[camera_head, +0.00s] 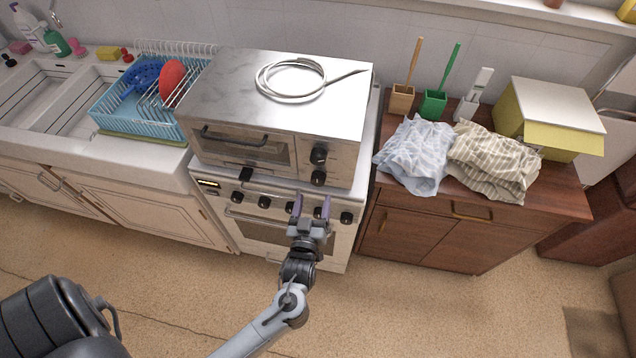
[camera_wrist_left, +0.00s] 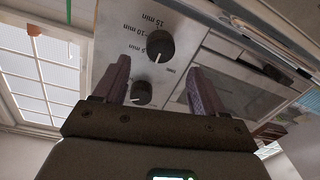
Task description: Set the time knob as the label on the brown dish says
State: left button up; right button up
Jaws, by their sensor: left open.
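The toaster oven (camera_head: 277,95) stands on the stove with two dark knobs at its right front. In the left wrist view, the time knob (camera_wrist_left: 160,45) has minute labels around it, and its white mark points toward the bottom of the picture, slightly left. It seems to be the lower knob (camera_head: 318,177) in the head view. The other knob (camera_wrist_left: 141,93) shows between the fingers. My left gripper (camera_head: 311,205) is open and empty, in front of the stove and below the oven knobs. No brown dish or its label shows. My right gripper is out of view.
The stove's own knobs (camera_head: 264,202) line its front close behind my left gripper. A coiled cable (camera_head: 291,78) lies on the oven. A brown cabinet (camera_head: 425,231) with cloths (camera_head: 413,152) and a yellow box (camera_head: 548,112) stands to the right. The floor in front is clear.

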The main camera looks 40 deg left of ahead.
aim_at(317, 182)
pick_arm(q)
jog(key=shift+x, duration=3.2)
